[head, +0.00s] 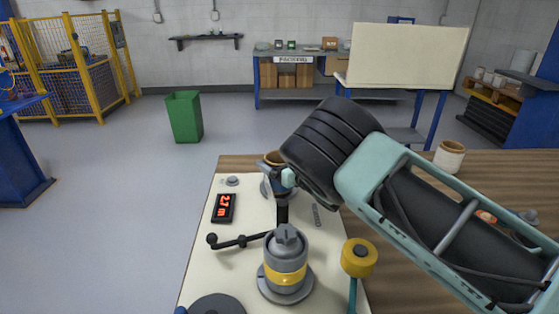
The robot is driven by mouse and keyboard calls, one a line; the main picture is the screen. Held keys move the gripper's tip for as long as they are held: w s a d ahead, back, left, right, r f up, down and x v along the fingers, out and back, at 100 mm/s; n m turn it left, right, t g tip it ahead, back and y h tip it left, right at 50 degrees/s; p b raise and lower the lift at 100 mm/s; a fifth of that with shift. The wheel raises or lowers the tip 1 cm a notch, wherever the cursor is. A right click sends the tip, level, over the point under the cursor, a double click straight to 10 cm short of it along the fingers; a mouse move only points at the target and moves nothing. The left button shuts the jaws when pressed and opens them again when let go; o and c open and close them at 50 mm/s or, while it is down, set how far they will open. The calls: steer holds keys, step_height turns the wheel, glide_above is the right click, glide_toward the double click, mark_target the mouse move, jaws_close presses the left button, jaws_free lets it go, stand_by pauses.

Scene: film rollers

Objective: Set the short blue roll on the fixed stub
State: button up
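A short roll with a brown core end (273,157) and a dark blue side stands roughly upright at the far end of the pale machine top (200,273). My gripper (278,178) comes in from the right and is at this roll, with its fingers in front of and beside it. The fingers and wrist cover much of the roll, so I cannot tell whether they grip it. A grey round flange (264,189) shows partly beneath the roll. The fixed stub is not clearly seen there; I cannot tell whether the roll sits on it.
A white roll (450,157) stands on the wooden table (415,160). A green bin (185,116) stands beyond on open floor.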

steer(key=b+v, duration=0.3)
steer(key=v, duration=1.4)
steer(key=shift+s, duration=0.2)
steer(key=shift+d, duration=0.1)
